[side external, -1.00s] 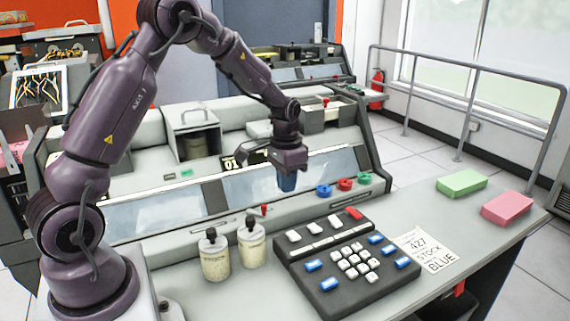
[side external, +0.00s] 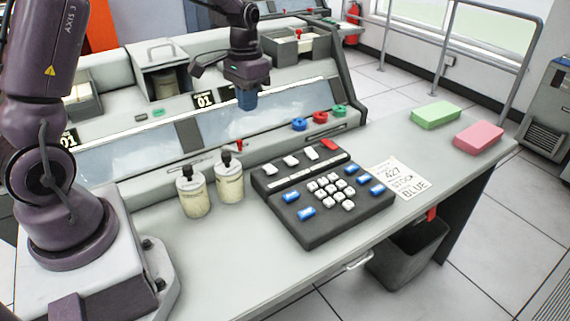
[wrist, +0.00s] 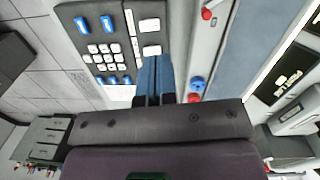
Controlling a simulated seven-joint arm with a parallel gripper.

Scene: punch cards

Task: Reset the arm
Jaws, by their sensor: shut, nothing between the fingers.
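My gripper (side external: 246,99) hangs pointing down in front of the console's glass panel, above the back of the desk. Its blue fingers are together with nothing between them. In the wrist view the shut fingers (wrist: 153,75) show at the centre, with the black keypad (wrist: 107,45) beyond them. The keypad also shows in the side view (side external: 322,226), on the desk to the right of and below my gripper. It has white, blue and red keys. My gripper touches nothing that I can see.
Two cream bottles with dark tops (side external: 194,197) stand left of the keypad. A paper card reading 427 STOCK BLUE (side external: 402,178) lies right of it. Green (side external: 436,114) and pink (side external: 478,137) blocks lie at the right end. Blue, red and green knobs (side external: 320,117) line the console ledge.

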